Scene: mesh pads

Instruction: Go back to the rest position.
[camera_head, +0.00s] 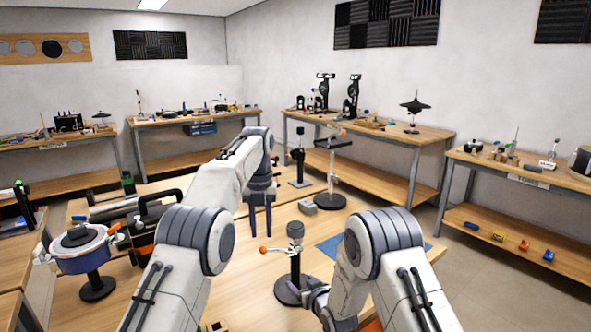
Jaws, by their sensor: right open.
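My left gripper (261,228) hangs pointing down over the wooden table, beyond the grey-headed stand. Its two dark blue fingers are apart, with nothing seen between them. My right gripper (312,294) is low, at the right of the stand's round black base. It is open, partly hidden by my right arm, and I cannot tell if it touches the stand. The stand (295,233) is upright, with a mesh-like grey head and an orange-tipped side lever.
A blue mat (331,246) lies partly behind my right arm. A small grey block (331,201) and a taller stand (332,165) are further back. A blue round pan-like device (80,258) and black equipment (156,212) stand at left. Several workbenches line the walls.

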